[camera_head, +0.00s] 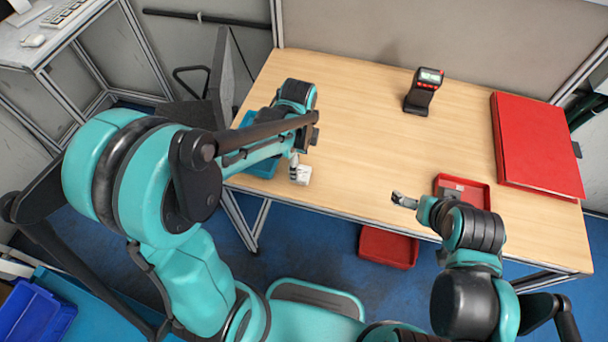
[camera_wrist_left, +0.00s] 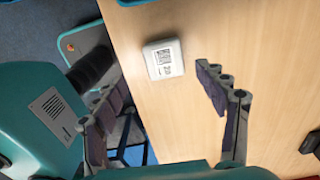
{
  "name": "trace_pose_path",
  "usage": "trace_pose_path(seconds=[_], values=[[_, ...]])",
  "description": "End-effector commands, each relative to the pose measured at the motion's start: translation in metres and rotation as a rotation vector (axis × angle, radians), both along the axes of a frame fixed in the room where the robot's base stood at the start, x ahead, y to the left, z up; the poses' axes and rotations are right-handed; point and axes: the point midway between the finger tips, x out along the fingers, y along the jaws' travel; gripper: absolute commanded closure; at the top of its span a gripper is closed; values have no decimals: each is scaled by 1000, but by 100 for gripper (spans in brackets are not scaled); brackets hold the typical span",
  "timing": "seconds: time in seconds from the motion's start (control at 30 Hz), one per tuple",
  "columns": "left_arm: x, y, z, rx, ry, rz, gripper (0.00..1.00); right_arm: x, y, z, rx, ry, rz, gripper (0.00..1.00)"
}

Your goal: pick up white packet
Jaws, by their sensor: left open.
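The white packet (camera_head: 303,175) lies on the wooden table (camera_head: 360,140) near its front left edge. It also shows in the left wrist view (camera_wrist_left: 164,59), with a dark printed code on its top face. My left gripper (camera_head: 297,168) is right at the packet in the head view. In the left wrist view the left gripper's fingers (camera_wrist_left: 163,82) are spread apart, with the packet between and slightly beyond their tips and nothing held. My right gripper (camera_head: 404,200) is over the front edge of the table; its finger gap is too small to tell.
A blue tray (camera_head: 262,167) is partly hidden behind my left arm. A black and red scanner (camera_head: 424,92) stands at the table's back. A small red tray (camera_head: 480,192) and a large red box (camera_head: 537,140) are at right. The table's middle is clear.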

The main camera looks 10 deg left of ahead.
Motion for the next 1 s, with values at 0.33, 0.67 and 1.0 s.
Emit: trace_pose_path(seconds=[0.33, 0.67, 1.0], values=[[6, -2, -51, 0, -2, 3, 28, 0, 0, -20, 0, 0, 0, 0], [6, -2, -57, 0, -2, 3, 28, 0, 0, -21, 0, 0, 0, 0], [6, -2, -56, 0, -2, 4, 87, 0, 0, -21, 0, 0, 0, 0]])
